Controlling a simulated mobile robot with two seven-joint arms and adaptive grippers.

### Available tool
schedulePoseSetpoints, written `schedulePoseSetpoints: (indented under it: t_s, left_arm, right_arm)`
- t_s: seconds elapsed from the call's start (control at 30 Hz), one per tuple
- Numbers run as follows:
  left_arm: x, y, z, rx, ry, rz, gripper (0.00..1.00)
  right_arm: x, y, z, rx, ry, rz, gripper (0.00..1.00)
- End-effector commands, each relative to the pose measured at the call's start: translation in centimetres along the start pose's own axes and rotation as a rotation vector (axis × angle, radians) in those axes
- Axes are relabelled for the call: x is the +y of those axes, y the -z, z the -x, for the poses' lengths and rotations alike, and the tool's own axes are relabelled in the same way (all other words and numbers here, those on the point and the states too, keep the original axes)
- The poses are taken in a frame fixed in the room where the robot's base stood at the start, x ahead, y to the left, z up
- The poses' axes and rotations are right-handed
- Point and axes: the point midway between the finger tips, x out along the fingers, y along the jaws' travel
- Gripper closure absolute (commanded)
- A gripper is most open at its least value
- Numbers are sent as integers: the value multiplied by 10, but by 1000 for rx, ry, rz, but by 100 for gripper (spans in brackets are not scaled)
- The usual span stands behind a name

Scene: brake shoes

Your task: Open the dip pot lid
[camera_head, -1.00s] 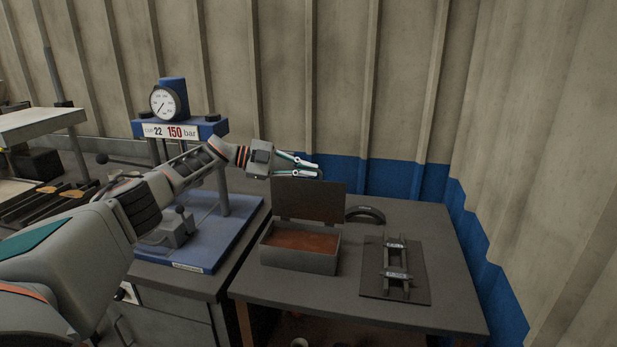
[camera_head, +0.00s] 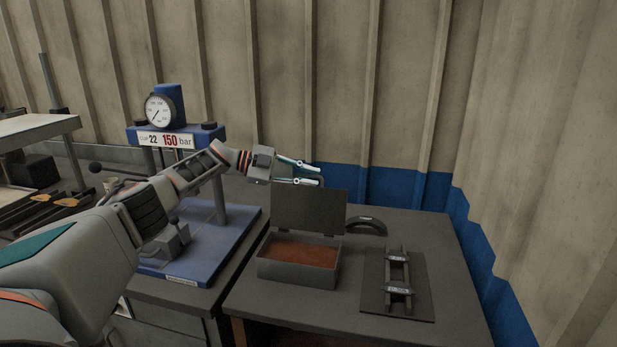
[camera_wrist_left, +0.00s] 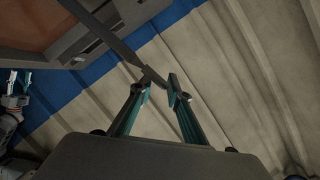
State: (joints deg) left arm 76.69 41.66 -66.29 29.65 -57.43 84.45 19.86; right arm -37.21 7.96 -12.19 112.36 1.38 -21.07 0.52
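The dip pot (camera_head: 297,273) is a dark open-topped box with reddish-brown contents, on the dark table. Its lid (camera_head: 309,211) stands about upright along the back edge, so the pot is open. My left gripper (camera_head: 320,174) is above the lid's upper left edge, with its fingers apart and nothing held. In the left wrist view, the lid's thin edge (camera_wrist_left: 122,48) reaches close to the gap between the left fingertips (camera_wrist_left: 158,88); I cannot tell whether they touch. My right gripper (camera_wrist_left: 19,78) shows small at the left edge of that view, fingers apart.
A blue press with a gauge (camera_head: 160,110) stands left, behind my left arm. A curved brake shoe (camera_head: 366,226) lies behind the pot. A dark plate with a rail fixture (camera_head: 397,285) lies to its right. A corrugated wall (camera_head: 400,90) closes the back.

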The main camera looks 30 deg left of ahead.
Motion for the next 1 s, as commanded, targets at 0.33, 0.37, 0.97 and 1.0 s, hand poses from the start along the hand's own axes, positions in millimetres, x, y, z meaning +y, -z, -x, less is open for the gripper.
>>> schedulePoseSetpoints:
  t_s: [0.33, 0.37, 0.97, 1.0]
  left_arm:
    - [1, -1, 2, -2, -2, 1, 77]
    - [1, -1, 4, -2, -2, 1, 77]
    - [-1, 0, 107, -1, 2, 0, 77]
    - [-1, 1, 111, 0, 1, 0, 77]
  right_arm:
    - [2, -2, 0, -3, -1, 5, 60]
    - [2, -2, 0, -3, -1, 5, 60]
    - [1, 1, 0, 1, -1, 1, 60]
    - [1, 1, 0, 1, -1, 1, 60]
